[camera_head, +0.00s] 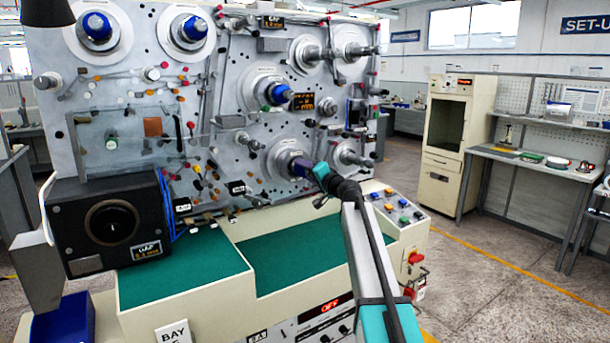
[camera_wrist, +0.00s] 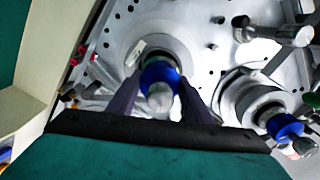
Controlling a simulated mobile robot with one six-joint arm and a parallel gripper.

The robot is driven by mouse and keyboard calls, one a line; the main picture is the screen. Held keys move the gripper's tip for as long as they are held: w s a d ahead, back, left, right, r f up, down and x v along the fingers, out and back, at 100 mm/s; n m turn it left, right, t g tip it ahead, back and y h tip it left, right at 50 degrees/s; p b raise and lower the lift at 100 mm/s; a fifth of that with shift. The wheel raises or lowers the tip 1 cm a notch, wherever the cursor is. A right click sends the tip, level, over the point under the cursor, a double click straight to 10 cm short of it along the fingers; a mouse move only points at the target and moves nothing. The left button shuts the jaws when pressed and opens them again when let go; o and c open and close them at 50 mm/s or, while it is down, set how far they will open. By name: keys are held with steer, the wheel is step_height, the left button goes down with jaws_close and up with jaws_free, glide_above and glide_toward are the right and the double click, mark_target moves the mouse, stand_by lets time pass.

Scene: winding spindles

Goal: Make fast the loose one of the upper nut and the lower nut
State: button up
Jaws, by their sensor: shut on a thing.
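The lower nut (camera_head: 300,167) is a blue knob on a low spindle of the grey panel. In the wrist view the lower nut (camera_wrist: 160,74) is a blue ring around a pale spindle end, in front of a pale round flange. My gripper (camera_wrist: 159,84) has one dark finger on each side of it and is shut on it; the fingers partly hide its sides. In the head view my gripper (camera_head: 320,170) covers part of this nut. The upper nut (camera_head: 278,94) is blue, on the spindle above; it also shows at the right of the wrist view (camera_wrist: 284,128). I cannot tell which nut is loose.
Other spindles stick out of the panel close by, one just right of my gripper (camera_head: 352,155). Small posts and rollers crowd the panel. A black gauge box (camera_head: 108,222) stands at the left. The green bench top (camera_head: 300,258) below is clear.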

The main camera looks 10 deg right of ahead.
steer(key=shift+m, duration=2.1)
steer(key=o, duration=1.1)
steer(key=shift+c, duration=0.2)
steer(key=shift+s, duration=0.1)
steer(key=b+v, duration=0.3)
steer(key=v, duration=1)
steer(key=shift+s, duration=0.3)
steer(key=shift+d, duration=0.1)
